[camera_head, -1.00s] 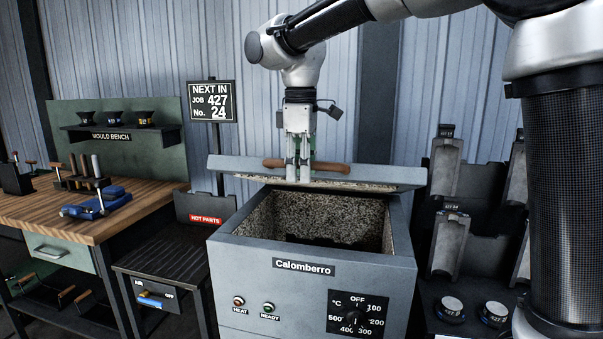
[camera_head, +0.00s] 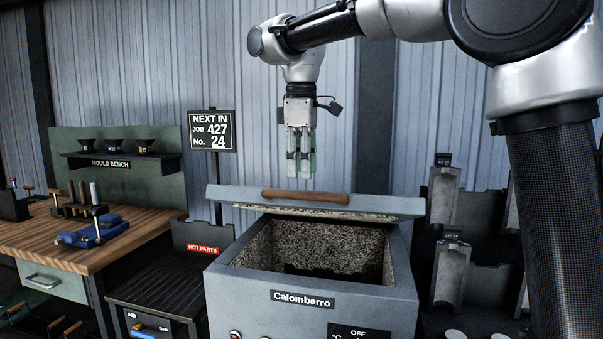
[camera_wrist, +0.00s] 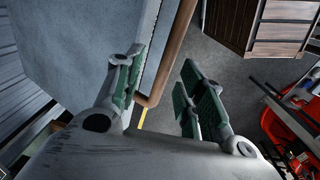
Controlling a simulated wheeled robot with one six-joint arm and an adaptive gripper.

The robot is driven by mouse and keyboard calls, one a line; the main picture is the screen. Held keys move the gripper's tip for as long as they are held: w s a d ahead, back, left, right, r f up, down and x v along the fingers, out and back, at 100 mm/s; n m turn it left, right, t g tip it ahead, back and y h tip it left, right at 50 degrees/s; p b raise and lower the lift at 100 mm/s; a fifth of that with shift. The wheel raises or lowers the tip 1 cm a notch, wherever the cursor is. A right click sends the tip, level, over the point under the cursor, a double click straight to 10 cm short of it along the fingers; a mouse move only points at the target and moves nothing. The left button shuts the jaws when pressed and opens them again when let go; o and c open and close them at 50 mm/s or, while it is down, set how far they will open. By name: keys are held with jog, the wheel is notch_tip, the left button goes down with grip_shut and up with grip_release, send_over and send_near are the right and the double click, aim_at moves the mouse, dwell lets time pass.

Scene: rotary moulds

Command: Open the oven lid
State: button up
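The grey oven (camera_head: 300,305), labelled Calomberro, has its speckled inner chamber (camera_head: 310,245) uncovered. Its lid (camera_head: 235,196) is raised at the back of the oven, seen nearly edge-on. A brown bar handle (camera_head: 305,197) runs along the lid. My gripper (camera_head: 301,176) is above the handle, clear of it, pointing down. In the wrist view my gripper (camera_wrist: 166,85) has its green-padded fingers spread with nothing held. The handle (camera_wrist: 175,45) passes beyond the gap between them, beside the lid's grey face (camera_wrist: 85,40).
The wooden mould bench (camera_head: 80,240) stands at the left. A dark slatted hot-parts stand (camera_head: 160,290) is between bench and oven. Racks with metal moulds (camera_head: 450,270) are right of the oven. A job sign (camera_head: 212,131) stands behind.

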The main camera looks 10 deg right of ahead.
aim_at(295, 206)
jog(key=shift+r, duration=0.1)
jog(key=shift+c, duration=0.7)
jog(key=s+a, duration=0.1)
jog(key=a, duration=0.1)
jog(key=shift+s+a+r+n, duration=0.4)
jog(key=c, duration=0.7)
jog(key=shift+n, duration=0.5)
jog(key=s, duration=0.1)
jog(key=s+a, duration=0.2)
jog(key=shift+s+a+r, duration=0.1)
jog(key=shift+a+r, duration=0.1)
jog(key=shift+r, duration=0.05)
grip_shut()
jog(key=s+f+n+t+h, duration=0.2)
jog(key=s+f+n+t, duration=0.2)
jog(key=s+n, duration=0.55)
jog(key=shift+w+d+f+n+t, duration=0.45)
jog(key=shift+w+f+n, duration=0.6)
jog(key=shift+w, duration=0.65)
jog(key=shift+w+d+f+n+t, duration=0.3)
jog(key=shift+w+d+f+n, duration=0.3)
jog(key=shift+w+f+n, duration=0.8)
jog(key=shift+w+d+f+n+t, duration=0.45)
jog(key=shift+w+n, duration=0.45)
jog(key=shift+w, duration=1.15)
